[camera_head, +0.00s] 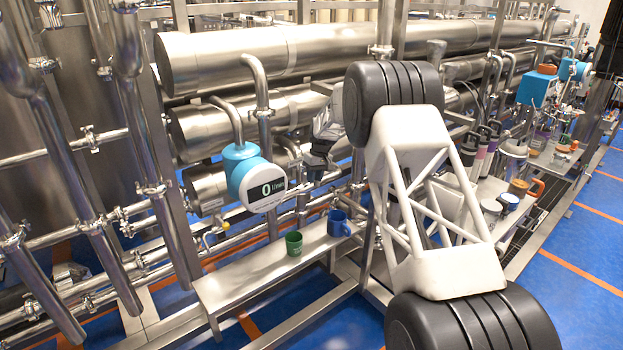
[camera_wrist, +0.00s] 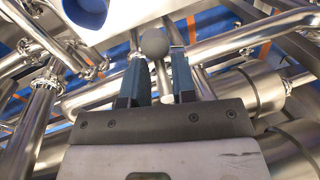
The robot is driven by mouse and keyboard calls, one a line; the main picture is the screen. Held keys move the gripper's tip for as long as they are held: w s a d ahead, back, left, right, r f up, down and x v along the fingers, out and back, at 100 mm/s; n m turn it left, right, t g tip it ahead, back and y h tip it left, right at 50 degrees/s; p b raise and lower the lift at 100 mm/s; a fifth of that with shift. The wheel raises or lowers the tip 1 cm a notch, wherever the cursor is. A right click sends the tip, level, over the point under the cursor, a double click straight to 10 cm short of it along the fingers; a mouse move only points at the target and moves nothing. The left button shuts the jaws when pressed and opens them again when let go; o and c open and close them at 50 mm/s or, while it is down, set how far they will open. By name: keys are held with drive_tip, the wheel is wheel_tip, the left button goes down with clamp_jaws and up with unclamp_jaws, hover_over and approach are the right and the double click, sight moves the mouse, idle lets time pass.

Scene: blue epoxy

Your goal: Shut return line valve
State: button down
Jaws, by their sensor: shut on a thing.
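My gripper (camera_head: 317,168) is at the pipework behind my arm's white link, to the right of the flow meter. In the wrist view my gripper (camera_wrist: 159,65) has its two blue-grey fingers on either side of a pale, narrow stem. A dark grey round knob (camera_wrist: 153,43) shows just past the fingertips and looks like the end of the valve handle. The fingers are shut on this handle. The flow meter (camera_head: 258,180), blue and white, reads 0 L/min. The valve body cannot be made out in either view.
A steel shelf (camera_head: 237,285) below holds a green cup (camera_head: 294,243) and a blue mug (camera_head: 338,222). Large steel tubes (camera_head: 230,55) run behind, and pipes crowd both sides of my gripper. More cups and bottles stand on a bench at the right.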

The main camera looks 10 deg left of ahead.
drive_tip(key=shift+w+d+n, duration=0.2)
drive_tip(key=shift+d+n, duration=0.1)
drive_tip(key=shift+n, duration=0.3)
drive_tip(key=c, duration=1.1)
unclamp_jaws()
drive_tip(key=shift+c, duration=0.2)
wheel_tip(320, 180, up, 8)
drive_tip(key=w+d, duration=0.1)
drive_tip(key=shift+f, duration=0.15)
drive_tip(key=shift+w, duration=0.1)
